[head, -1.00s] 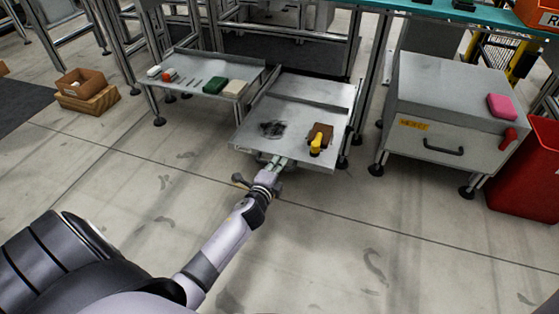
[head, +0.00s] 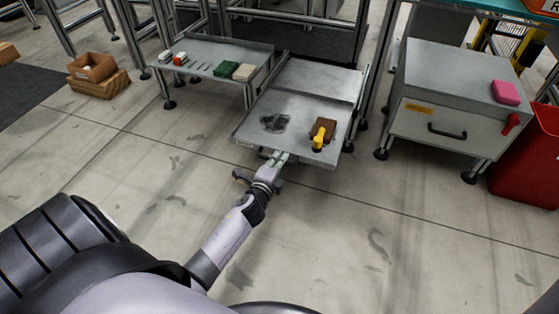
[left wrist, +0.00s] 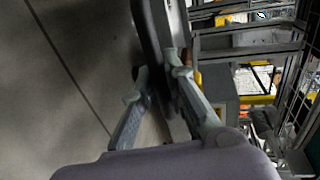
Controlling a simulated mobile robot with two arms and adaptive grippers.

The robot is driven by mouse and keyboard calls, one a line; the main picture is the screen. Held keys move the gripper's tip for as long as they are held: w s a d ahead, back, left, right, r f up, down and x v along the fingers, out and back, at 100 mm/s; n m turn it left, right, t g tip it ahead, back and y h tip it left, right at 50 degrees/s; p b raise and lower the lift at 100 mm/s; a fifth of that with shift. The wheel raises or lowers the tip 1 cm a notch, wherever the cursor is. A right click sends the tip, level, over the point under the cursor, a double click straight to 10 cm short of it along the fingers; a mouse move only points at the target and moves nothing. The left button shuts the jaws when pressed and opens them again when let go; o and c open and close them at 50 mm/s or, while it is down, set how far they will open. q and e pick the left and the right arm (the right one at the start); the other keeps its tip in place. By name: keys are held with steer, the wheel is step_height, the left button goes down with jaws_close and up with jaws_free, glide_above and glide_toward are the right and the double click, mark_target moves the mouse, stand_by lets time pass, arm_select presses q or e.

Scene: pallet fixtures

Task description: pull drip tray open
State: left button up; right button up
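The drip tray (head: 262,146) is a flat grey metal tray low in the frame of the fixture, sticking out toward me. It carries a dark stain, a brown block (head: 329,124) and a yellow item (head: 319,138). My left gripper (head: 275,157) is at the tray's front edge, slightly below its top. In the left wrist view, the left gripper's fingers (left wrist: 156,68) close from both sides on a dark bar, seemingly the tray's handle (left wrist: 152,40). The head view hides most of this handle. My right gripper is out of view.
A low side table (head: 222,53) with small items stands left of the tray. A grey cabinet (head: 447,99) with a black drawer handle and a red bin (head: 527,165) stand right. Wooden boxes (head: 97,82) sit at the far left. The floor before the tray is clear.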

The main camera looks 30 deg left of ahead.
arm_select(q)
steer(key=o, duration=0.4)
steer(key=shift+c, duration=0.2)
steer(key=v, duration=1.2)
